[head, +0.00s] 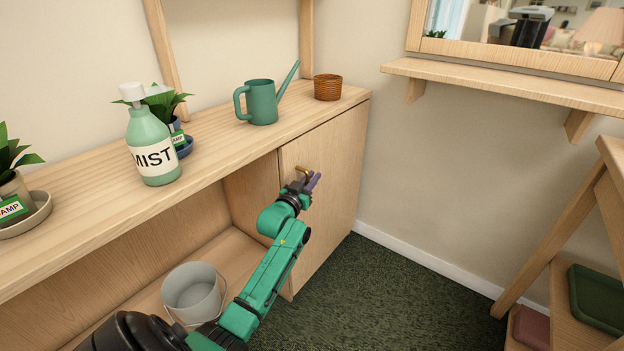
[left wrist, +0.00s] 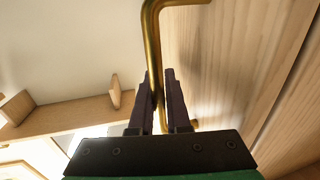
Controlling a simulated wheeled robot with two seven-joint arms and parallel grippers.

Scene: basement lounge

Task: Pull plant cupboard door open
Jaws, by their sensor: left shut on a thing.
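The plant cupboard door (head: 336,190) is a pale wood panel at the right end of the long wooden unit in the head view. It looks flush with the front of the unit, so it appears shut. Its brass handle (head: 302,169) sits near the door's upper left. My left gripper (head: 310,183) is at the handle, shut on it. In the left wrist view the brass handle (left wrist: 152,45) runs down between the dark fingers of my left gripper (left wrist: 160,82). The fingers hide part of the handle. My right gripper is not in view.
The unit's top (head: 215,135) holds a mist bottle (head: 152,146), potted plants, a green watering can (head: 262,103) and a woven pot (head: 328,87). A grey bucket (head: 192,290) stands in the open bay. Dark carpet (head: 400,300) is clear before the door. A wooden stand (head: 560,240) is at right.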

